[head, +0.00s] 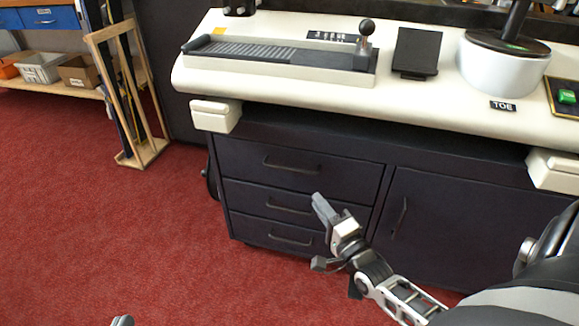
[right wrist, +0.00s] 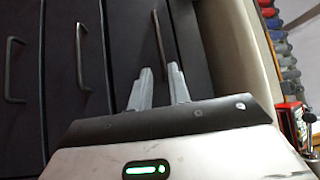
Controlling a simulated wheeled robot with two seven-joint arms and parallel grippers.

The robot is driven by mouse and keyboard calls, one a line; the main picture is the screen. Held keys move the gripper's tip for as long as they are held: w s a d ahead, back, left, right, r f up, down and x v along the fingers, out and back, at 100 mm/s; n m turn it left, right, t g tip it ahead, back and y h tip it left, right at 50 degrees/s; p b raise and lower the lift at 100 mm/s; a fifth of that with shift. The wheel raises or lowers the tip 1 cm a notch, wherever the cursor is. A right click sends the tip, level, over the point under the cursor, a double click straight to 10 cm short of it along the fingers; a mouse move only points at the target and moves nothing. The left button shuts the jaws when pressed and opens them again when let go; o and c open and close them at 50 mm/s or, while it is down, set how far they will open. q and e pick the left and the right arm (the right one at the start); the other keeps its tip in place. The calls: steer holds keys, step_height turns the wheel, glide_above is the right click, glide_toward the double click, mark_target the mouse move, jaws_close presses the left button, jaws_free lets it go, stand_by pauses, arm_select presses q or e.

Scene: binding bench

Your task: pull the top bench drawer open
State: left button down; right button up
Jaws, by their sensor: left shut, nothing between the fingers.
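The dark bench cabinet has three stacked drawers, all flush and closed. The top drawer (head: 245,160) has a dark bar handle (head: 290,165); the handle also shows in the right wrist view (right wrist: 159,38). My right gripper (head: 318,203) is below and right of that handle in the head view, in front of the drawers. In the right wrist view its two fingers (right wrist: 159,72) are apart and empty, with the handle's near end appearing between their tips. I cannot tell the depth gap. Only a small tip of my left gripper (head: 122,321) shows at the bottom edge, shut.
The middle handle (head: 288,205) and bottom handle (head: 290,238) lie below. A cabinet door (head: 470,225) is to the right. The white benchtop (head: 290,92) overhangs, with cream blocks (head: 216,115) under its edge. Red carpet (head: 110,225) on the left is clear.

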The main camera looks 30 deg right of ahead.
mark_target(293, 170)
steer(key=w+b, duration=0.1)
steer(key=w, duration=0.3)
steer(key=w+r+b, duration=0.1)
steer(key=w, duration=0.3)
steer(key=w+d+b, duration=0.1)
steer(key=w, duration=0.3)
steer(key=shift+w+r, duration=0.25)
steer(key=shift+r, duration=0.05)
arm_select(q)
steer(key=shift+w+d+r+n+t+h, duration=0.15)
steer(key=shift+d+r+n+t+h, duration=0.4)
steer(key=shift+h, duration=0.25)
arm_select(e)
steer(key=shift+w, duration=0.1)
arm_select(q)
steer(key=shift+a, duration=0.1)
steer(key=shift+r, duration=0.1)
arm_select(e)
steer(key=shift+a, duration=0.1)
jaws_close()
